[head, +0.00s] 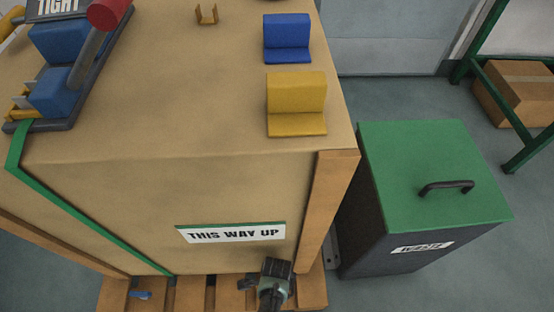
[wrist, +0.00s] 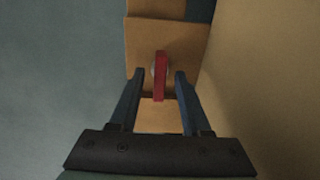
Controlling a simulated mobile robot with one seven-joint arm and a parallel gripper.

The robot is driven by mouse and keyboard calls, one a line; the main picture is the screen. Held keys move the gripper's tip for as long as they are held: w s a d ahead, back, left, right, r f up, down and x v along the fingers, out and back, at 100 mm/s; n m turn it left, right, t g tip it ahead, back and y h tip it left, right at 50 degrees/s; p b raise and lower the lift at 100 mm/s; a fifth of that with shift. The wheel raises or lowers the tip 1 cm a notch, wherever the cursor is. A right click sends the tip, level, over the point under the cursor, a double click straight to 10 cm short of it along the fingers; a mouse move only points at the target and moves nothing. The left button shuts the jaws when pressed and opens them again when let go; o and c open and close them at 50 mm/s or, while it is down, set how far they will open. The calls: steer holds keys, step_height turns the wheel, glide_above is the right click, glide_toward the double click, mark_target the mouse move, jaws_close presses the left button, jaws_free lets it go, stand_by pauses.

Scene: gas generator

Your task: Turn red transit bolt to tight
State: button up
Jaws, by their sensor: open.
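The red transit bolt (wrist: 160,75) shows in the wrist view as a narrow upright red handle with a pale round part behind it. It stands at a wooden block or plank low beside the crate. My gripper (wrist: 159,76) is open, with one dark finger on each side of the red handle and a gap on both sides. I cannot tell how deep the handle sits between the fingers. In the head view my gripper (head: 248,284) is at the foot of the crate (head: 130,200), near its pallet, and the red bolt is hidden there.
A "THIS WAY UP" label (head: 232,233) is on the crate's front. A green-lidded bin (head: 420,165) stands close to the right. On the crate top are a blue bracket (head: 287,38), a yellow bracket (head: 296,100) and a red-ended lever (head: 105,14) near a "TIGHT" sign.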

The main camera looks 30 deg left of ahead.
step_height(320, 180, up, 13)
steer(key=p, duration=0.8)
steer(key=shift+p, duration=0.3)
